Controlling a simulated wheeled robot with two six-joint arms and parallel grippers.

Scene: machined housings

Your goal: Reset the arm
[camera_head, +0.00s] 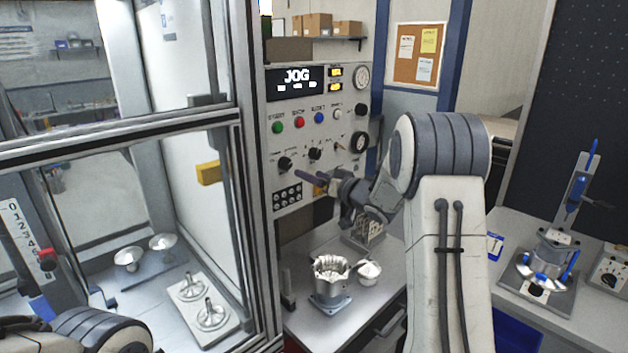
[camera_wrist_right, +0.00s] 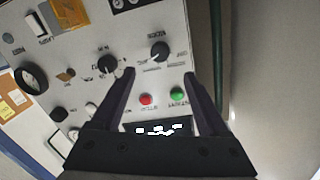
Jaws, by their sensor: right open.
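My right gripper (camera_head: 310,180) is open and empty in front of the lower part of the control panel (camera_head: 290,150). In the right wrist view the right gripper (camera_wrist_right: 160,75) has its two dark fingers spread, with the panel between and behind them, turned upside down. A red button (camera_wrist_right: 146,99) and a green button (camera_wrist_right: 177,96) show between the fingers, and a black knob (camera_wrist_right: 160,50) lies beyond the tips. No contact with the panel can be made out. Part of my left arm shows at the bottom left of the head view; its gripper cannot be seen.
The panel's display (camera_head: 296,83) reads JOG. A glazed machine enclosure stands at left, with a fixture plate (camera_head: 218,325) inside. A scalloped metal housing (camera_head: 331,278) and a small white-topped part (camera_head: 369,271) stand on the bench below my right arm. A blue-handled press (camera_head: 577,195) stands at right.

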